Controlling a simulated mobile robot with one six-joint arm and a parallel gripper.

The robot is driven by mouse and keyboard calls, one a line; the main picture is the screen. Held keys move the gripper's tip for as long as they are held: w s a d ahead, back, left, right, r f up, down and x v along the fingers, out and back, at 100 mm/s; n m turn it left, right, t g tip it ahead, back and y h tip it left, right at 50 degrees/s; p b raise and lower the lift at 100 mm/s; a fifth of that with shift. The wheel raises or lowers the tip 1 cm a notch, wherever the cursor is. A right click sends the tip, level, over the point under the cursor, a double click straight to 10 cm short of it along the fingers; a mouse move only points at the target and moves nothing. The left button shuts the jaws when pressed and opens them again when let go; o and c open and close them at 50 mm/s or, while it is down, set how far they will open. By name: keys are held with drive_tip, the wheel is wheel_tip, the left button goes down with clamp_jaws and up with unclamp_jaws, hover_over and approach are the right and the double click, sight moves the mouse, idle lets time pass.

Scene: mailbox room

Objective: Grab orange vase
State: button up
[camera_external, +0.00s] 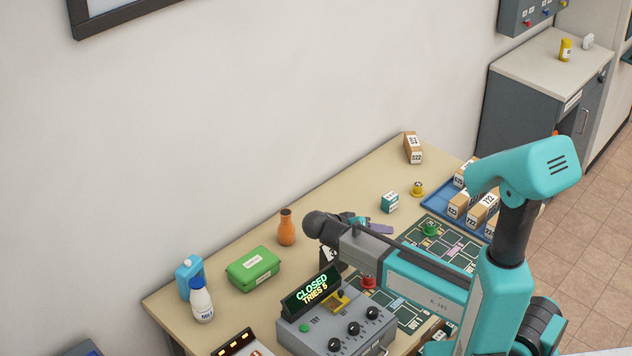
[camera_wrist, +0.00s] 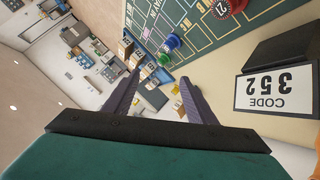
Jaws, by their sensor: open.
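The orange vase (camera_external: 287,230) stands upright on the table near the wall, just left of my dark wrist joint. My gripper (camera_external: 380,229) is partly hidden behind my arm; its purple fingers point right, away from the vase, with clear distance between them. In the wrist view my gripper (camera_wrist: 158,95) has its two fingers spread apart with nothing held between them. A sliver of orange (camera_wrist: 317,160) shows at the right edge of that view; I cannot tell for sure that it is the vase.
Left of the vase are a green box (camera_external: 253,269), a white bottle (camera_external: 202,301) and a blue container (camera_external: 188,272). A grey control box (camera_external: 338,325) stands in front. A code sign (camera_wrist: 277,90) is near my gripper. A blue tray (camera_external: 440,205) holds several boxes at right.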

wheel_tip(320, 180, up, 2)
drive_tip(key=s+a+t, duration=0.2)
drive_tip(key=a, duration=0.1)
drive_tip(key=t+y+b, duration=0.5)
drive_tip(key=y+b, duration=0.2)
drive_tip(key=b, duration=0.1)
approach(286, 216)
drive_tip(key=w, duration=0.2)
drive_tip(key=shift+s+f, duration=0.2)
drive_tip(key=shift+f, duration=0.2)
drive_tip(key=shift+w+p, duration=0.1)
drive_tip(key=shift+p, duration=0.2)
drive_tip(key=shift+p+x, duration=1.5)
drive_tip(key=shift+x, duration=2.75)
drive_tip(key=shift+d, duration=0.15)
drive_tip(key=shift+w, duration=0.1)
